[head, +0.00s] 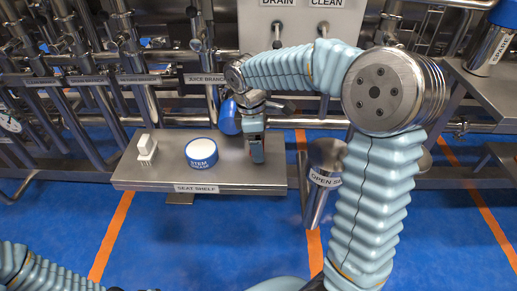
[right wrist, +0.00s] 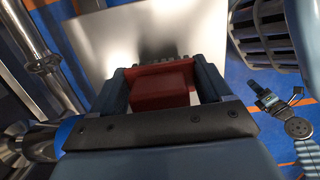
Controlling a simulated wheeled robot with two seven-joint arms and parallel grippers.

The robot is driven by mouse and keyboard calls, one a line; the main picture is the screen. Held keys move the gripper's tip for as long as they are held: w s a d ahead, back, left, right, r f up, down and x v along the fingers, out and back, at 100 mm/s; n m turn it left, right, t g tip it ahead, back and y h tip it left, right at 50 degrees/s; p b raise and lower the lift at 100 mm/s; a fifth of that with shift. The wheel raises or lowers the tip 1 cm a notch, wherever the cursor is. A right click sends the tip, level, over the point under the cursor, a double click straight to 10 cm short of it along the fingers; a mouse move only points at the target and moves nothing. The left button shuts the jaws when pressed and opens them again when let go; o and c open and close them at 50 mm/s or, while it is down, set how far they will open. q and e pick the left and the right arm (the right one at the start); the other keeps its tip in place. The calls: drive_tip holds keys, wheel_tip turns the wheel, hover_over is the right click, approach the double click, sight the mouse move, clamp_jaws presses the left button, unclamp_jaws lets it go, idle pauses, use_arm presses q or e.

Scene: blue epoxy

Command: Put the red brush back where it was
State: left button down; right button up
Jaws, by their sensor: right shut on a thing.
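The red brush (right wrist: 160,90) is between the fingers of my right gripper (right wrist: 164,74) in the right wrist view. The gripper is shut on it, and dark bristles show at its far edge. In the head view my right gripper (head: 257,150) points down over the right part of the seat shelf (head: 225,177); the brush is mostly hidden there. I cannot tell whether the brush touches the shelf. My left gripper (right wrist: 268,98) shows small at the right of the right wrist view, apart from the shelf; its fingers are too small to read.
A white brush-like block (head: 147,148) stands at the shelf's left. A round blue-rimmed tub (head: 201,153) labelled STEM stands mid-shelf. A steel cylinder (head: 322,180) with a sign hangs right of the shelf. Pipes run behind. The shelf front has free room.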

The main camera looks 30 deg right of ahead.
drive_tip(key=shift+s+f, duration=0.1)
drive_tip(key=shift+f, duration=1.2)
drive_tip(key=shift+f, duration=0.2)
drive_tip(key=o, duration=1.1)
drive_tip(key=shift+o, duration=0.2)
drive_tip(key=shift+r, duration=0.1)
drive_tip(key=shift+r, duration=0.1)
wheel_tip(320, 180, up, 12)
drive_tip(key=a+p, duration=0.1)
drive_tip(key=shift+w+a+p, duration=0.2)
drive_tip(key=shift+w+p, duration=0.15)
